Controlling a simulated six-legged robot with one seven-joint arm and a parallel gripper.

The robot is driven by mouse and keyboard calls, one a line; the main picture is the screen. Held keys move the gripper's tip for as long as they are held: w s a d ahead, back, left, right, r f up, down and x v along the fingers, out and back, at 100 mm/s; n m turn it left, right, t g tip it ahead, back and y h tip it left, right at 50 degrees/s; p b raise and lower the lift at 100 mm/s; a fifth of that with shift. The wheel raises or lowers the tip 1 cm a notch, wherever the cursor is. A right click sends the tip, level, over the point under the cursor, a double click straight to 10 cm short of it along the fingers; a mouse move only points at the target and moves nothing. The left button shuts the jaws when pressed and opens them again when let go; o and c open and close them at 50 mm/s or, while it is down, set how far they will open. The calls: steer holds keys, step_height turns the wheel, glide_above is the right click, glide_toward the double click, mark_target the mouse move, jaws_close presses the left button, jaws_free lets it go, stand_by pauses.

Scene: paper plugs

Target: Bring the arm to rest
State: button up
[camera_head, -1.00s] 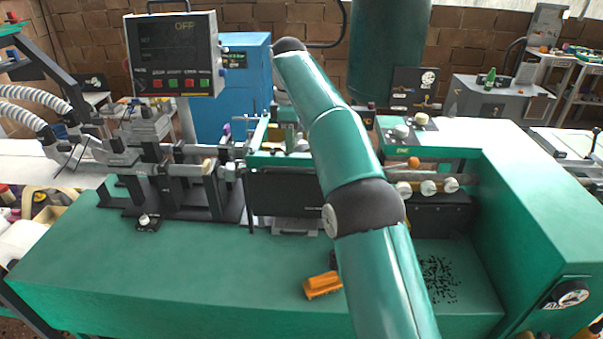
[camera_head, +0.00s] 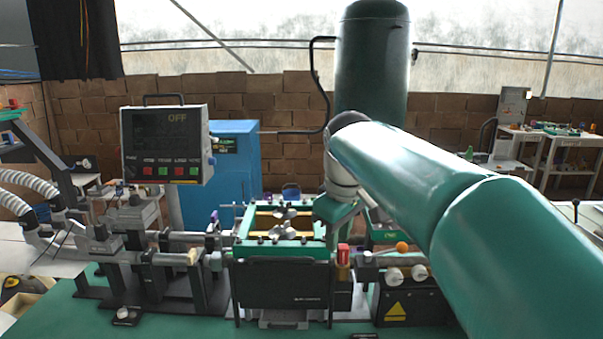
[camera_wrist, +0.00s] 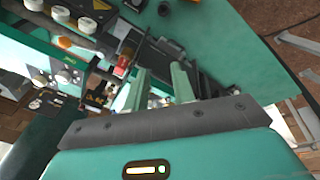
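My arm reaches in from the lower right of the head view toward the middle of the machine. Whether the fingers touch anything is not clear.
A green-framed unit (camera_head: 285,250) stands near my wrist, with a small red part (camera_head: 343,254) to its right. A control panel (camera_head: 165,145) reading OFF stands at the left. A blue cabinet (camera_head: 235,165) and a dark green tank (camera_head: 372,70) stand behind.

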steer(key=s+d+f+m+t, duration=0.1)
steer(key=s+d+f+m, duration=0.2)
steer(key=s, duration=0.4)
steer(key=s+d+f+m+t, duration=0.1)
steer(key=s+d+f+m, duration=0.1)
steer(key=s+f, duration=0.3)
steer(key=s+d+f+m, duration=0.3)
steer(key=s+f+m, duration=0.1)
steer(key=s, duration=0.7)
steer(key=shift+d+f+t, duration=0.35)
steer(key=shift+t, duration=0.05)
stand_by(1.3)
